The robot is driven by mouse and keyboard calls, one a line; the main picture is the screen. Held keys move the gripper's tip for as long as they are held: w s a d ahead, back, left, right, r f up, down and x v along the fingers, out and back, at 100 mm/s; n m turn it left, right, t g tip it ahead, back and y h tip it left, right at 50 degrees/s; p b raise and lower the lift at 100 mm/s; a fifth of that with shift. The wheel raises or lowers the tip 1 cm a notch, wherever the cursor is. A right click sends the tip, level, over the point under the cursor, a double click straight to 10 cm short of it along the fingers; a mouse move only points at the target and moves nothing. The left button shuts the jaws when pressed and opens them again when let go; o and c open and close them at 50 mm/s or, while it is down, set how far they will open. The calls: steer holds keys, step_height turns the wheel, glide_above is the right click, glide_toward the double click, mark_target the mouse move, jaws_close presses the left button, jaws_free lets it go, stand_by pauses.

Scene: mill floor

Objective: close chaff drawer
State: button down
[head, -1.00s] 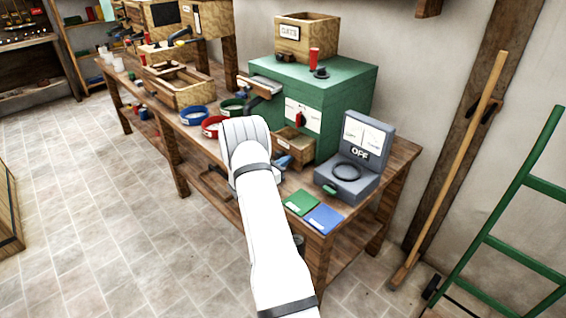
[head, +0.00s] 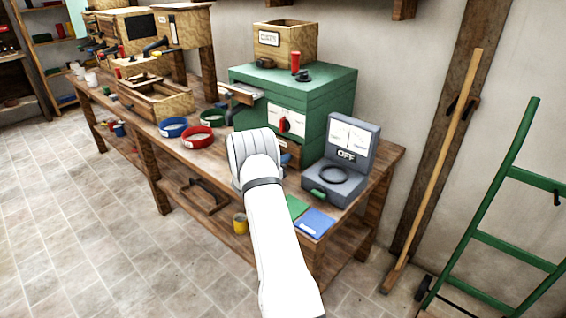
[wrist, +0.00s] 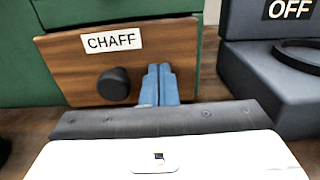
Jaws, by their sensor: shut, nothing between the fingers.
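The chaff drawer (wrist: 75,68) has a brown wooden front with a white CHAFF label and a round black knob (wrist: 113,84). It sits low in the green mill (head: 325,115), and its front looks near the green casing; I cannot tell if it is flush. In the head view my white arm hides most of the drawer. My gripper (wrist: 159,72) has its blue fingers together and empty, right of the knob and in front of the drawer face. I cannot tell whether the fingertips touch it.
A grey box marked OFF (head: 335,180) stands close on the right of the mill. Green and blue cards (head: 314,222) lie at the bench's front. Red (head: 198,137) and blue (head: 173,127) rings lie on the left. A broom and green ladder-like frame (head: 500,200) are at right.

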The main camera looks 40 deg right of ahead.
steer(key=shift+d+r, duration=0.4)
steer(key=shift+a, duration=0.15)
steer(key=shift+a+f, duration=0.15)
steer(key=shift+a, duration=0.05)
steer(key=v, duration=0.7)
steer(key=b+v, duration=0.1)
steer(key=v, duration=0.6)
steer(key=shift+f, duration=0.2)
steer(key=s+a+r+m+g+y+p, duration=0.1)
steer(key=s+a+r+m+g+y, duration=0.2)
steer(key=s+r+m, duration=0.4)
steer(key=s+a+r+m+g+y+p, duration=0.1)
steer(key=s+a+r+m+g+y, duration=0.25)
steer(key=s, duration=0.55)
steer(key=s+a+r+m+t+y+p, duration=0.1)
steer(key=s+a+r+m+t+y, duration=0.1)
steer(key=s+a+m+y, duration=0.3)
steer(key=s+a+r+m+t+y+p, duration=0.2)
steer(key=s+a+r+m+y, duration=0.3)
steer(key=s+a, duration=0.8)
steer(key=a+t+y, duration=0.1)
steer(key=a, duration=0.2)
steer(key=shift+s+r, duration=0.3)
steer(key=shift+r, duration=0.05)
